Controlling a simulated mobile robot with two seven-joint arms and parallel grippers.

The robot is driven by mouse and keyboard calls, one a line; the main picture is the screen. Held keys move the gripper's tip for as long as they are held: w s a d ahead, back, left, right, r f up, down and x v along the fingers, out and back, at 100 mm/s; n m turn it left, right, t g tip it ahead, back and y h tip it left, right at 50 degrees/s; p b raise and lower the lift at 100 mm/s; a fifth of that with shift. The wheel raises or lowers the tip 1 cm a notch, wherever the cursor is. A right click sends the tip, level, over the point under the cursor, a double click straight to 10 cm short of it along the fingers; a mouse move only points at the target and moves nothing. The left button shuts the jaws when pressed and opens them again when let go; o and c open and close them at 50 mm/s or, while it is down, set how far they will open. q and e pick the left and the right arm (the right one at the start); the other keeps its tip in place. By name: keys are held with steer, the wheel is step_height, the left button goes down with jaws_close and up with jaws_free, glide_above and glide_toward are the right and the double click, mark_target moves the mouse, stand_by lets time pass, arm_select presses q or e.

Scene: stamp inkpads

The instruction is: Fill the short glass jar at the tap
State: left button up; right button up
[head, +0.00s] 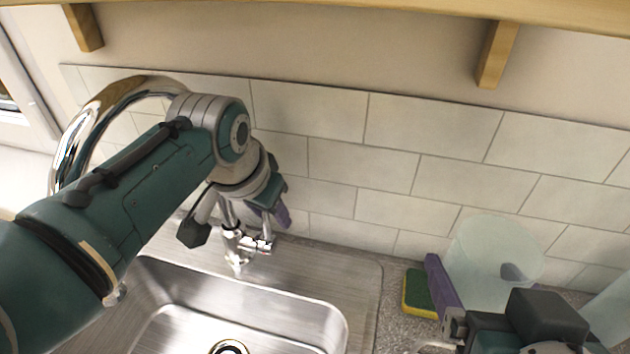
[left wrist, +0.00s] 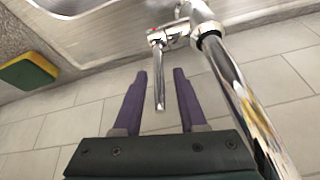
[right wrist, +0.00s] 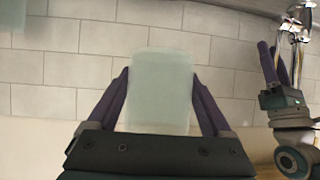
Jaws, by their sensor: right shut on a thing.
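The short glass jar (head: 492,250) is pale, see-through and about upright at the right in the head view. In the right wrist view the jar (right wrist: 162,95) stands between the purple fingers of my right gripper (right wrist: 160,88), which is shut on it. The chrome tap (head: 236,245) stands behind the sink, its curved spout (head: 130,90) partly hidden by my left arm. My left gripper (head: 266,210) is at the tap. In the left wrist view its open fingers (left wrist: 158,78) are on either side of the thin tap lever (left wrist: 159,85), with gaps showing.
The steel sink (head: 290,305) lies below the tap, with its drain at the bottom. A yellow and green sponge (head: 418,294) lies on the counter left of the jar. Another pale glassy object (head: 610,312) is at the right edge. A tiled wall (head: 330,160) closes the back.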

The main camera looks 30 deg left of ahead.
arm_select(q)
jaws_close()
stand_by(1.2)
